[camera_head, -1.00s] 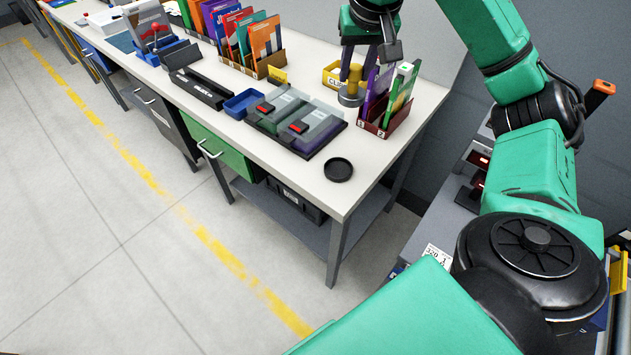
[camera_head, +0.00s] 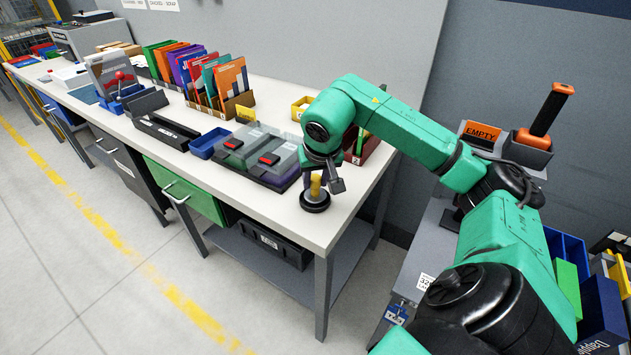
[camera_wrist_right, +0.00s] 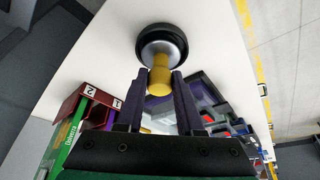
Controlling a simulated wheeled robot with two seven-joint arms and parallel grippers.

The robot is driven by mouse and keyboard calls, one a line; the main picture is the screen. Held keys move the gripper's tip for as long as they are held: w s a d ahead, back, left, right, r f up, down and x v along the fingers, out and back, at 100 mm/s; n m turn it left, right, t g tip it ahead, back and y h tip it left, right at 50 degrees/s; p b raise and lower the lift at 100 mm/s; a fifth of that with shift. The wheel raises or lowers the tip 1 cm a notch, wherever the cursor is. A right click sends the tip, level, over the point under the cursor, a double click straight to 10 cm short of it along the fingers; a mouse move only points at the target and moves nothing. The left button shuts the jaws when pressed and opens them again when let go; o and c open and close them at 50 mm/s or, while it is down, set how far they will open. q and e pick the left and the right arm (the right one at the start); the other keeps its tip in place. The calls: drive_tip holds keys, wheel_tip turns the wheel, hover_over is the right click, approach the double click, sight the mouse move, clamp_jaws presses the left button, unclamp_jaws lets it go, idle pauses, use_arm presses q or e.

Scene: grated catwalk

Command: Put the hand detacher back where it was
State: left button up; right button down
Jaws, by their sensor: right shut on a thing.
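The hand detacher (camera_head: 316,184) has a yellow handle and a silver-grey round base. It stands about upright over the round black pad (camera_head: 315,204) near the table's front right corner. In the right wrist view, the detacher (camera_wrist_right: 160,78) shows its grey base within the outline of the black pad (camera_wrist_right: 161,30). I cannot tell for certain whether it rests on the pad or hovers just above. My right gripper (camera_head: 325,183) is shut on the yellow handle, one finger on each side, as the right wrist view shows. My left gripper is out of view.
A dark tray with two grey detacher-like boxes (camera_head: 258,150) lies left of the pad. A small blue tray (camera_head: 207,145), a black holder (camera_head: 165,132) and a yellow bin (camera_head: 301,108) stand on the white table (camera_head: 285,212). A brown booklet rack (camera_head: 361,154) is behind my right gripper.

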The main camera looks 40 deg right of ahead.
drive_tip(key=shift+a+r, duration=0.1)
drive_tip(key=shift+r, duration=0.05)
drive_tip(key=shift+s, duration=0.1)
drive_tip(key=c, duration=0.5)
unclamp_jaws()
drive_tip(key=shift+c, duration=0.2)
drive_tip(key=shift+r, duration=0.15)
drive_tip(key=p+v, duration=0.1)
drive_tip(key=v, duration=1)
drive_tip(key=shift+s+a+r+p, duration=0.2)
drive_tip(key=shift+r+p, duration=0.1)
drive_tip(key=shift+p, duration=0.1)
